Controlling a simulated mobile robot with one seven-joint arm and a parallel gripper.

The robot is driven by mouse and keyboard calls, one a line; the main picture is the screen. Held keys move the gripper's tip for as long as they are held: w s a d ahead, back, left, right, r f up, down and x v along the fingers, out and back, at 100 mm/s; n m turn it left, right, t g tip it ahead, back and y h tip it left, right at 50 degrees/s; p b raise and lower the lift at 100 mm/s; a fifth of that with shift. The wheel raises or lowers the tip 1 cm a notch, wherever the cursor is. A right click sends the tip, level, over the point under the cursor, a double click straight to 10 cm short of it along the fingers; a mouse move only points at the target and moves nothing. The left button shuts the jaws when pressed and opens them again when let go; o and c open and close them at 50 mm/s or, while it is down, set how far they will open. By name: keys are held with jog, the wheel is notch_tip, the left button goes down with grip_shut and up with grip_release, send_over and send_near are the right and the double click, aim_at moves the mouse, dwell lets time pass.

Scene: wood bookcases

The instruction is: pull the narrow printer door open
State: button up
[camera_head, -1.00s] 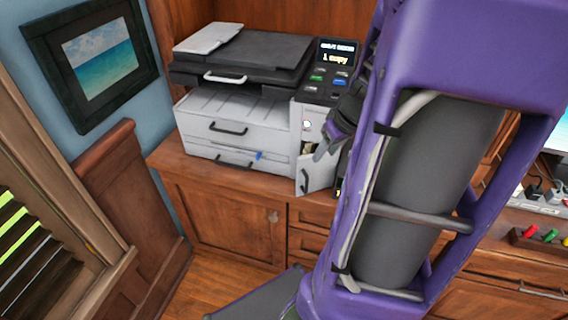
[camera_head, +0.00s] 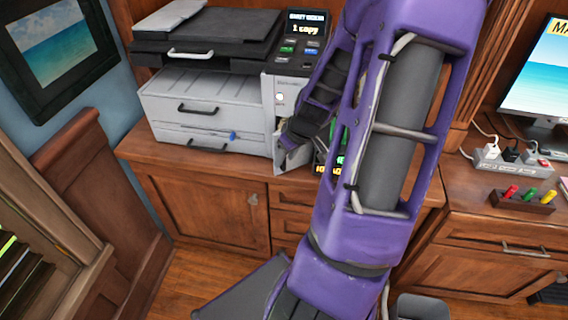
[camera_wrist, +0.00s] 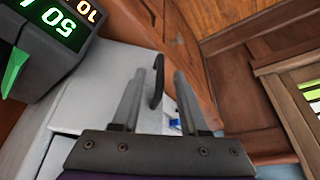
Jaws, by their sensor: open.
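The grey-white printer (camera_head: 205,105) stands on the wood counter. Its narrow door (camera_head: 292,160), low at the printer's right end, stands ajar and is partly hidden by my gripper (camera_head: 293,138). In the wrist view, a pale panel that looks like this door (camera_wrist: 108,85) runs along the left of my gripper (camera_wrist: 160,74). A dark curved handle (camera_wrist: 157,82) shows between the two separated fingers. My gripper is open around the handle; I cannot tell whether a finger touches it.
A dark box with lit digits (camera_wrist: 55,32) is close on the left in the wrist view. A blue tab (camera_head: 233,135) marks the printer's lower drawer. A power strip (camera_head: 510,158) and a pen holder (camera_head: 522,200) are on the right counter. Floor shows below the cabinets.

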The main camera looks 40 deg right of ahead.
jog(key=shift+x, duration=1.05)
grip_shut()
dwell(0.7)
